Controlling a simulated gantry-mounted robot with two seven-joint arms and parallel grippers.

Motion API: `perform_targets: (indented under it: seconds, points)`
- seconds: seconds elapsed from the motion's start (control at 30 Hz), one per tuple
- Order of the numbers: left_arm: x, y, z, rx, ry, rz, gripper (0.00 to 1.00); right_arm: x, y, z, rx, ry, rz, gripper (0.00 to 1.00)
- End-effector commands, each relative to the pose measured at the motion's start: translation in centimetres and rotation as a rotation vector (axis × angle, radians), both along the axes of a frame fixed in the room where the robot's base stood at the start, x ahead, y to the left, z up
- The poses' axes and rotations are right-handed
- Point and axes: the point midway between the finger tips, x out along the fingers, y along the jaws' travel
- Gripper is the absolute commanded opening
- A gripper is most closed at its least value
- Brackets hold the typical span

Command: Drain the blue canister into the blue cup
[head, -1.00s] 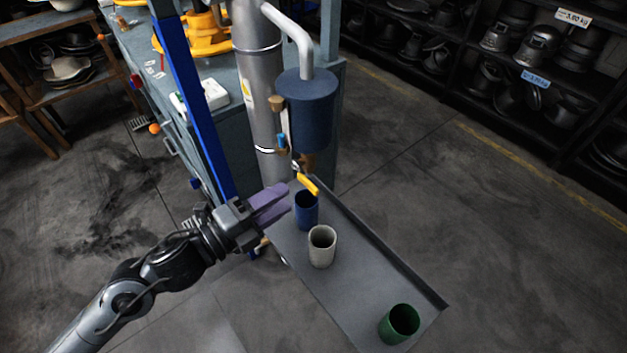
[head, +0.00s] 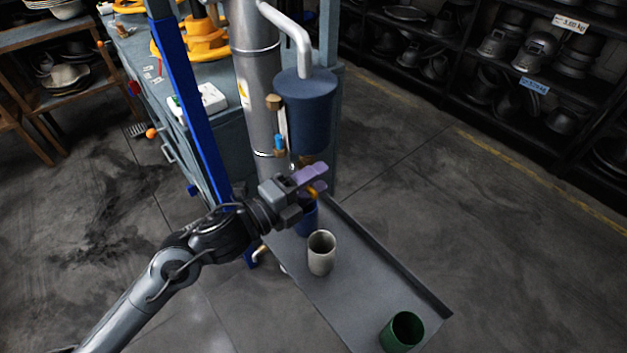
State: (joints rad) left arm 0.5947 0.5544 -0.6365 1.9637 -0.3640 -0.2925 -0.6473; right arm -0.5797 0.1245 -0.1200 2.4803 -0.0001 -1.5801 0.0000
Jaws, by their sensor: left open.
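The blue canister (head: 305,112) hangs on the silver pipe, with a grey tube entering its top. Its valve with a yellow-orange handle (head: 319,186) is below it, mostly hidden by my left gripper. The blue cup (head: 306,221) stands on the tray under the valve, partly hidden behind the gripper. My left gripper (head: 316,181) has purple fingers, is open and is at the yellow handle; I cannot tell whether it touches it. My right gripper is not in view.
A white-grey cup (head: 321,253) and a green cup (head: 402,331) stand on the grey tray (head: 365,285). The silver pipe (head: 257,85) and a blue post (head: 190,100) rise behind my arm. Dark shelves with hats stand at the back right. Open floor lies right of the tray.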

Motion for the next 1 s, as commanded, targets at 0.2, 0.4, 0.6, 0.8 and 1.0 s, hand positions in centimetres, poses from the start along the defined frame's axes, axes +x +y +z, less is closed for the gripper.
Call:
perform_targets:
  seconds: [0.2, 0.4, 0.6, 0.8, 1.0]
  points:
    - [0.0, 0.0, 0.0, 0.0, 0.0, 0.0, 0.19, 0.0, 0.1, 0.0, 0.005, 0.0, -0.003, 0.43]
    - [0.0, 0.0, 0.0, 0.0, 0.0, 0.0, 0.0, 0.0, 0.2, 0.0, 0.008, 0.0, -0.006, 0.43]
    - [0.0, 0.1, 0.0, 0.001, -0.001, 0.0, 0.0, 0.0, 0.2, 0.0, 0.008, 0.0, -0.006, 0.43]
    - [0.0, 0.1, -0.3, 0.023, -0.025, 0.001, 0.0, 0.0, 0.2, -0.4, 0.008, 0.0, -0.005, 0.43]
    - [0.0, 0.1, -1.0, 0.088, -0.099, 0.001, 0.0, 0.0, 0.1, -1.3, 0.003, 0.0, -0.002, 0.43]
